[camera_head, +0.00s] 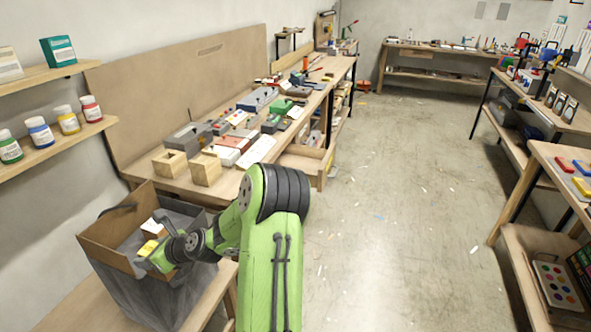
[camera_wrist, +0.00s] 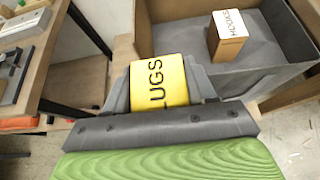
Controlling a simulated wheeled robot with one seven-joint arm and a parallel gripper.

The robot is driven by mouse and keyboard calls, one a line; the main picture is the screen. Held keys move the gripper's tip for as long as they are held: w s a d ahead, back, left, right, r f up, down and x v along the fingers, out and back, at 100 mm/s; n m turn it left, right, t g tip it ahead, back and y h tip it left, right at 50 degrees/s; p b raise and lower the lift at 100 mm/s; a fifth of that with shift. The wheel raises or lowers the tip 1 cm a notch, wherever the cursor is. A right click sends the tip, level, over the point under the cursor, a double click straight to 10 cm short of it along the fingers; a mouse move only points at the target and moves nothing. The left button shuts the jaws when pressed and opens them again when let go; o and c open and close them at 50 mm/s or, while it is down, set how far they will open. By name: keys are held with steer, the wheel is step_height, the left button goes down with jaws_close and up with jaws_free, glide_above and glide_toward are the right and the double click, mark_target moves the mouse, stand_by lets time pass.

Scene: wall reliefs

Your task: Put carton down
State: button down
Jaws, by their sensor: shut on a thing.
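A yellow carton lettered "LUGS" (camera_wrist: 160,82) is clasped between the two grey fingers of my gripper (camera_wrist: 160,92). In the head view the yellow carton (camera_head: 149,248) shows at the end of my arm, partly hidden by my gripper (camera_head: 153,250). They are at an open-topped box with brown sides and grey lining (camera_head: 100,257), which stands at lower left. I cannot tell how high the carton is above the box floor. A small brown carton with a white top reading "HOOKS" (camera_wrist: 228,35) stands inside the box in the wrist view.
A workbench (camera_head: 235,175) with wooden blocks and many tools runs along the left wall behind the box. Wall shelves (camera_head: 45,148) with several jars hang at left. Benches (camera_head: 560,170) line the right side. The middle floor (camera_head: 390,200) is open, with scattered scraps.

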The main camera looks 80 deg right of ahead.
steer(key=w+a+f, duration=0.1)
steer(key=a+f, duration=0.3)
steer(key=a, duration=0.5)
steer(key=w+a+f+n, duration=0.1)
steer(key=a+f, duration=0.3)
steer(key=a, duration=0.6)
steer(key=w+a+f+y, duration=0.1)
steer(key=a+f, duration=0.3)
steer(key=a, duration=0.6)
steer(key=shift+w+f, duration=0.15)
steer(key=shift+f, duration=0.15)
steer(key=shift+r, duration=0.1)
